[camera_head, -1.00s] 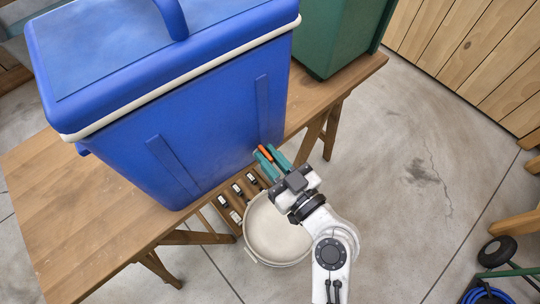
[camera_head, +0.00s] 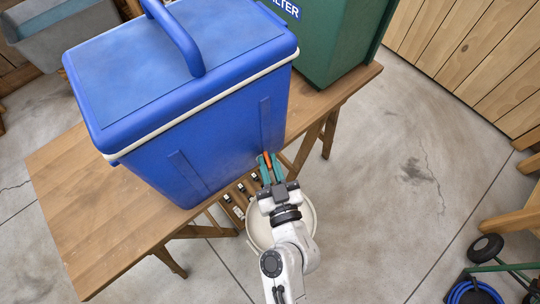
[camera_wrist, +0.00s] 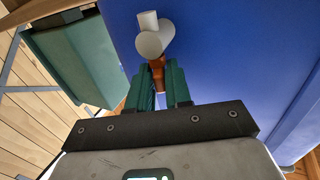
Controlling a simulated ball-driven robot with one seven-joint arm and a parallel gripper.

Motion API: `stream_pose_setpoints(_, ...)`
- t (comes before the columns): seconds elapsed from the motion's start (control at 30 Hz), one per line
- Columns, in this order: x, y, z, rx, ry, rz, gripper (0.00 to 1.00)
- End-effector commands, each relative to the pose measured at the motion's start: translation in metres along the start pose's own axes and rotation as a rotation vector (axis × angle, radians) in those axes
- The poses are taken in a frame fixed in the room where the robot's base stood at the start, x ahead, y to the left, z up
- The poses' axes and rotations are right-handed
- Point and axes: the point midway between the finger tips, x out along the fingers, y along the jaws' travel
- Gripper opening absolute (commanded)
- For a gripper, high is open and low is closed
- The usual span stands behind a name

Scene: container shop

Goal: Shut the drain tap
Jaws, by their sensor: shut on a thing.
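The drain tap shows in the wrist view as a white spout (camera_wrist: 154,36) with an orange lever (camera_wrist: 178,88), low on the blue cooler (camera_head: 210,150). My gripper (camera_wrist: 162,80) has its green fingers closed around the orange lever, just by the white spout. In the head view the orange lever (camera_head: 267,159) shows as a small strip between the fingers of my gripper (camera_head: 268,165), at the cooler's lower right front. The spout is hidden there, and how far the tap is turned cannot be told.
The cooler stands on a wooden table (camera_head: 75,215), beside a green box (camera_head: 335,45). A round pale tub (camera_head: 258,228) is below the tap, partly hidden by my arm. A cart with a blue hose (camera_head: 475,292) is at lower right. The floor between is clear.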

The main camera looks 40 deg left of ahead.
Motion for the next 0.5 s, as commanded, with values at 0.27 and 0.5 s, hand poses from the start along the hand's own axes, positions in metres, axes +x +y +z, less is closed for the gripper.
stream_pose_setpoints(0.27, 0.0001, 0.0001, -0.0047, -0.002, -0.001, 0.083, 0.0)
stream_pose_setpoints(0.5, 0.0002, -0.0002, -0.0056, 0.001, -0.001, 0.161, 0.0)
